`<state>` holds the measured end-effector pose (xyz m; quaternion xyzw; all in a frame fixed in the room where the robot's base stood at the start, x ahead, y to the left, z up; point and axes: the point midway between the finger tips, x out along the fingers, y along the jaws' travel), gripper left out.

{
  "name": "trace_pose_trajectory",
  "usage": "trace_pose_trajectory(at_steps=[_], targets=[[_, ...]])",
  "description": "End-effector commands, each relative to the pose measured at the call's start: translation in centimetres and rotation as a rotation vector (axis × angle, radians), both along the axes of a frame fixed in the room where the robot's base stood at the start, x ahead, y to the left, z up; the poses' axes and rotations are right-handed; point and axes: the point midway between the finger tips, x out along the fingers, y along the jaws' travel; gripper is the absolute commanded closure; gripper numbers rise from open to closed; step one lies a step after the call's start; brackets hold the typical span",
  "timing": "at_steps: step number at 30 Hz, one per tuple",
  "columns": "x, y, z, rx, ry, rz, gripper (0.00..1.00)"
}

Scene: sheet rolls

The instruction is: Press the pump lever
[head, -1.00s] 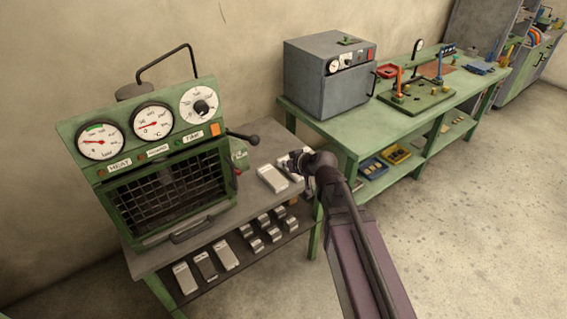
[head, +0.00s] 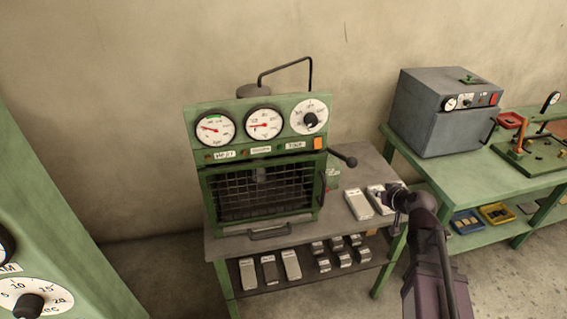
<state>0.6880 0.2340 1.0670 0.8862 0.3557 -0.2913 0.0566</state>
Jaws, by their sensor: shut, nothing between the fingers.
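The pump lever (head: 343,155) is a short dark handle with a round black knob, sticking out at the right side of the green press (head: 262,170). The press has three round gauges or dials on top and a wire-mesh door in front. My gripper (head: 382,194) is at the right end of the press's table, over the pale blocks, below and to the right of the lever. It is apart from the lever and shut, with nothing seen in it. My own arm hides part of the table's right edge.
Two pale blocks (head: 358,204) lie on the grey tabletop (head: 350,160) beside my gripper. Several blocks stand on the shelf below. A grey oven (head: 440,110) stands on the green bench at right. Another green machine (head: 50,220) is at the left edge.

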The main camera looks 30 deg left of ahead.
Motion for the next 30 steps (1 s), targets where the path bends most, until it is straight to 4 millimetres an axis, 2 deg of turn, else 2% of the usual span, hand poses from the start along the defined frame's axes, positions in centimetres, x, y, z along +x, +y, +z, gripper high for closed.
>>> trace_pose_trajectory(at_steps=[11, 17, 20, 23, 30], targets=[[-0.1, -0.2, -0.1, -0.003, 0.007, -0.002, 1.0], [-1.2, -2.3, -1.4, -0.043, 0.094, -0.022, 1.0], [-2.5, -4.6, -2.8, -0.086, 0.19, -0.055, 1.0], [-4.3, -7.7, -4.4, -0.146, 0.315, -0.113, 1.0], [-10.0, -16.6, -7.5, -0.315, 0.649, -0.35, 1.0]])
